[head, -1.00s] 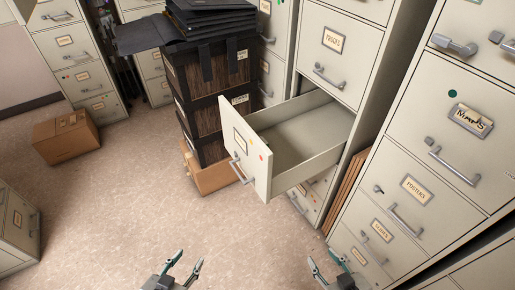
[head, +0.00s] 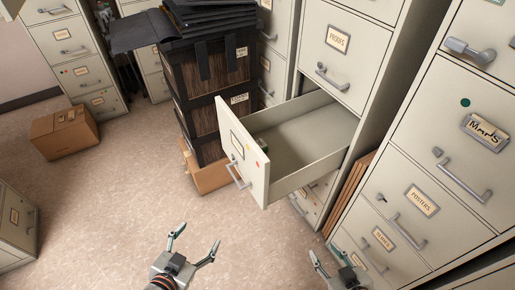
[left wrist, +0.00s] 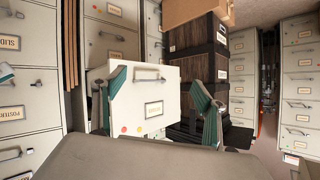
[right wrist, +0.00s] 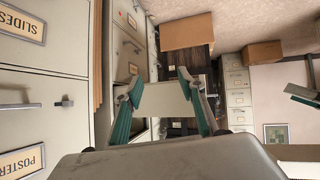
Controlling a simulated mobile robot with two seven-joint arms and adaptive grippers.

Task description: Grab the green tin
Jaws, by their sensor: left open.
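The open drawer (head: 318,137) sticks out of a beige cabinet, its front panel facing left. A small dark green patch (head: 262,145) shows just behind that panel; it may be the green tin, but it is mostly hidden. My left gripper (head: 197,240) is open and empty, above the floor and short of the drawer front. In the left wrist view the drawer front (left wrist: 150,85) shows beyond its fingers. My right gripper (head: 330,262) is low, in front of the right cabinets. In the right wrist view its fingers (right wrist: 160,85) are apart and empty.
Stacked dark boxes (head: 215,100) with black folders (head: 205,18) on top stand left of the drawer. A cardboard box (head: 64,133) lies on the floor at left. Cabinets with handles (head: 462,175) line the right side. The floor in the middle is clear.

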